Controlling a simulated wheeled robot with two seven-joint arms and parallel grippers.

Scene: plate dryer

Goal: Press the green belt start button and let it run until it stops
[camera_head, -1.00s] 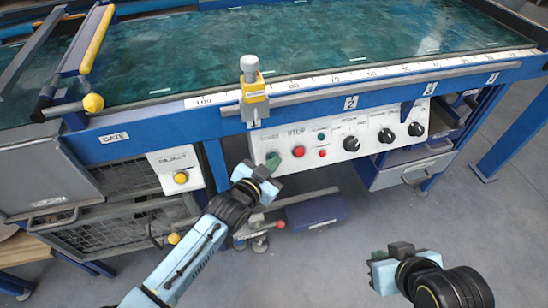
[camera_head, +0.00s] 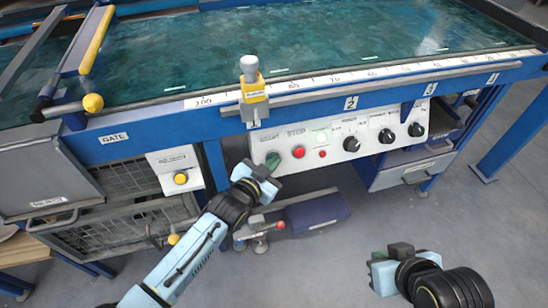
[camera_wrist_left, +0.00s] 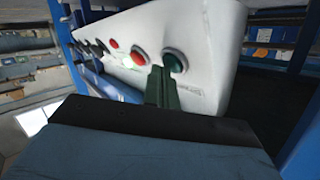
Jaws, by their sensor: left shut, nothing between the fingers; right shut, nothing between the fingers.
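The green start button (camera_wrist_left: 175,62) is at the near end of the white control panel (camera_wrist_left: 205,45) in the left wrist view. My left gripper (camera_wrist_left: 162,88) is shut and empty, its green fingertips right at the button's edge; I cannot tell whether they touch it. In the head view the fingertips (camera_head: 272,162) cover most of the button. The belt (camera_head: 300,45) is a dark green surface with short white marks. A small lamp (camera_head: 322,136) on the panel glows pale green. My right gripper (camera_head: 388,258) is shut and empty, low at the right, away from the panel.
The red stop button (camera_head: 299,152) sits just right of my left gripper, with a smaller red button (camera_head: 323,154) and several black knobs (camera_head: 351,144) beyond. A yellow reject button (camera_head: 181,178) is to the left. A yellow clamp (camera_head: 252,90) stands on the rail above.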

